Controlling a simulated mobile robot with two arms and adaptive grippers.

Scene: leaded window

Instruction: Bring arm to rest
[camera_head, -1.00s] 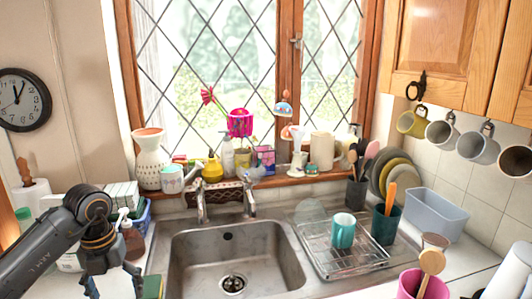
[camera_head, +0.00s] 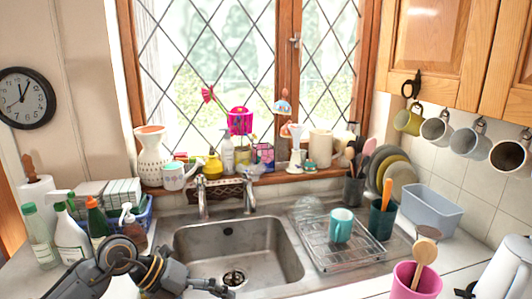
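My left arm comes in at the lower left, and its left gripper (camera_head: 213,288) is low over the near left edge of the sink (camera_head: 285,262). The gripper is small and partly cut off by the bottom edge, so its fingers do not show clearly. A dark tip, perhaps of my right gripper, shows at the bottom right edge near the white kettle (camera_head: 500,270), but too little of it is visible to tell.
A teal mug (camera_head: 341,226) stands on the wire drying rack (camera_head: 345,256) right of the sink. Spray bottles (camera_head: 70,235) and a blue basket (camera_head: 141,218) stand at left. A pink pot (camera_head: 415,284) with a wooden spoon is at front right. Mugs hang under the cupboard.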

